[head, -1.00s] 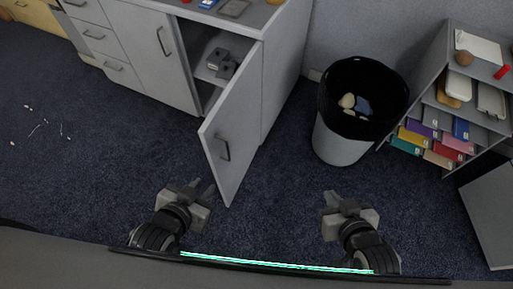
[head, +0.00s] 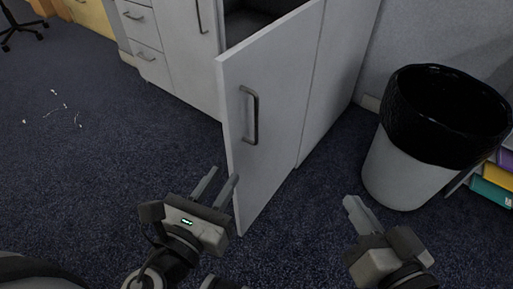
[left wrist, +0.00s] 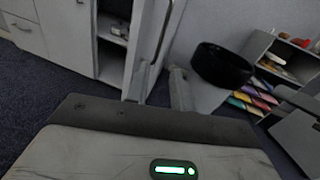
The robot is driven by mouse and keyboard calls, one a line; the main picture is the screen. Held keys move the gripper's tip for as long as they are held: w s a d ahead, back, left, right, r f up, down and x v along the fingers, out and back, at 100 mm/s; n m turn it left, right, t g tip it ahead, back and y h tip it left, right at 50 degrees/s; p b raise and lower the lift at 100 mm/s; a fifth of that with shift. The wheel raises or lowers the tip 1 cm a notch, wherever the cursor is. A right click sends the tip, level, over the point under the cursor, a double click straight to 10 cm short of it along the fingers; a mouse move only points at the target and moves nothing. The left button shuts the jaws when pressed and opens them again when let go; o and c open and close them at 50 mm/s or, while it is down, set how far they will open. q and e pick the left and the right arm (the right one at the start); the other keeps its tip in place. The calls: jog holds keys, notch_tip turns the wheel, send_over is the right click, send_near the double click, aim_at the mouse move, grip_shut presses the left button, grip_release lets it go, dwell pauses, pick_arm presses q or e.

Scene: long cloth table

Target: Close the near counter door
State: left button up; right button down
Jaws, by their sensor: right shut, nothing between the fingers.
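The near counter door (head: 275,110) stands open in the head view, swung out from the counter (head: 345,55), with a dark vertical handle (head: 250,115) on its face. My left gripper (head: 215,186) is low at the door's free edge, on the left. Its two fingers are apart with nothing seen between them. In the left wrist view the door (left wrist: 150,40) shows edge-on just beyond the fingers; I cannot tell whether they touch it. My right gripper (head: 352,206) is shut and empty, to the right of the door and apart from it.
A black-lined waste bin (head: 430,135) stands to the right of the door. A shelf with coloured folders (head: 493,185) is at the right edge. Drawers (head: 140,40) are at the back left.

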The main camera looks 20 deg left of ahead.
aim_at(256, 127)
pick_arm(q)
jog(key=shift+m, duration=0.3)
jog(key=w, duration=0.5)
jog(key=w+d, duration=0.1)
jog(key=w, duration=0.9)
jog(key=shift+w+d, duration=0.3)
jog(key=shift+w, duration=0.1)
grip_shut()
